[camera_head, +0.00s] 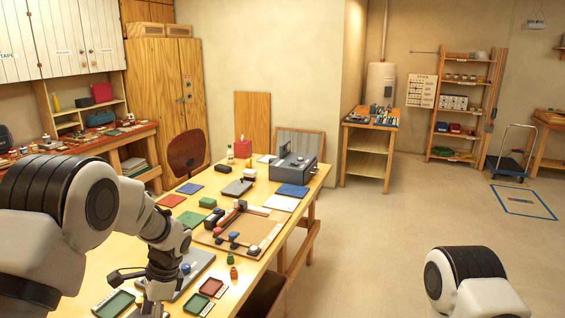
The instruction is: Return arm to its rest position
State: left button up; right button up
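My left arm comes in from the left and reaches over the near part of the wooden worktable (322,174). Its dark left gripper (146,290) points down above a grey tray (196,268), beside a green tray (114,304). Its fingers look spread, and I see nothing held between them. Part of the tray is hidden behind the gripper. Of my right arm, only a white and black joint shows at the lower right, over the floor. My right gripper is out of view.
A tan board (262,226) with small parts, a red tray (211,287), a small red bottle (233,272) and a grey box-shaped device (293,166) stand on the table. A dark stool (262,296) is at its near edge.

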pick_arm(q)
jog(key=s+a+f+g+b, duration=0.1)
jog(key=s+f+g+b, duration=0.3)
jog(key=f, duration=0.9)
jog(key=s+d+f+n+t+h+b, duration=0.1)
jog(key=s+d+f+n+h+b, duration=0.2)
jog(key=s+f, duration=1.05)
jog(key=s+d+f+n+h+b, duration=0.15)
jog(key=s+f+n+b, duration=0.6)
jog(key=s, duration=1.05)
jog(key=w+t, duration=0.1)
jog(key=w+n+t+p, duration=0.1)
jog(key=w+t, duration=0.1)
jog(key=w+f+t+p, duration=0.1)
jog(key=w+t, duration=0.1)
jog(key=shift+d+n+y, duration=0.15)
jog(key=shift+n+y, duration=0.1)
jog(key=shift+y, duration=0.1)
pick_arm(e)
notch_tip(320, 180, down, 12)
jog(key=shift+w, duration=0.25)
pick_arm(q)
jog(key=shift+r, duration=0.1)
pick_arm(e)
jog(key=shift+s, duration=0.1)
